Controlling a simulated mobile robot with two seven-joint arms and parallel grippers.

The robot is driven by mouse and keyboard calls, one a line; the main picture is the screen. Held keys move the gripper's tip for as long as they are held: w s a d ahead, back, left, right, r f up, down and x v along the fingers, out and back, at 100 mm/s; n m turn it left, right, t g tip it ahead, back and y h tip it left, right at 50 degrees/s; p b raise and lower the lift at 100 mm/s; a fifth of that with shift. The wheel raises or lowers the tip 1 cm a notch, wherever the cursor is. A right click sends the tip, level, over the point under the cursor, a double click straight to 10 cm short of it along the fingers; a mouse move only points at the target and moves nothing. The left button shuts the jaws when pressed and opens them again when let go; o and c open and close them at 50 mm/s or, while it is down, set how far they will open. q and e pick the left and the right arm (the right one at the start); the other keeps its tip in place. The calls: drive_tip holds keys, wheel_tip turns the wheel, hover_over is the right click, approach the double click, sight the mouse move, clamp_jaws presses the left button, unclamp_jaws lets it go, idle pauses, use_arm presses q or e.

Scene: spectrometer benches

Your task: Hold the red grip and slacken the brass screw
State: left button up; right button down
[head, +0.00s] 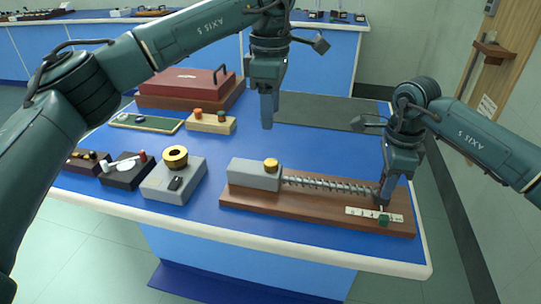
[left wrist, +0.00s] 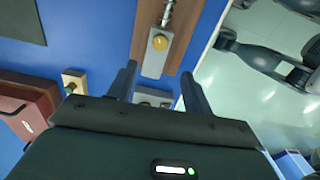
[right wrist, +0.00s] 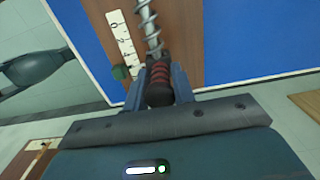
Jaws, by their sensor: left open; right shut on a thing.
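The brass screw (head: 271,164) sits on top of a grey block (head: 250,176) at the left end of a brown wooden board (head: 310,208). It also shows in the left wrist view (left wrist: 160,42). A coiled spring (head: 330,185) runs from the block to the right. The red grip (right wrist: 158,78), ribbed with a dark end, is at the spring's far end, between the right fingers; in the head view the fingers hide it. My right gripper (head: 385,200) is shut on the red grip. My left gripper (head: 267,124) is open and empty, above and behind the screw.
A white scale (head: 360,212) and a green piece (head: 384,221) are on the board's right end. Left stand a grey box with a brass ring (head: 175,157), a dark box (head: 126,170) and a small wooden block with knobs (head: 211,122). A red case (head: 185,87) lies behind.

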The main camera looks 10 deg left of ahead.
sight(271, 162)
use_arm(q)
drive_tip(key=shift+m, duration=0.7)
wheel_tip(271, 162, down, 12)
drive_tip(key=shift+f, duration=0.1)
drive_tip(key=shift+c, duration=0.4)
drive_tip(key=c, duration=0.9)
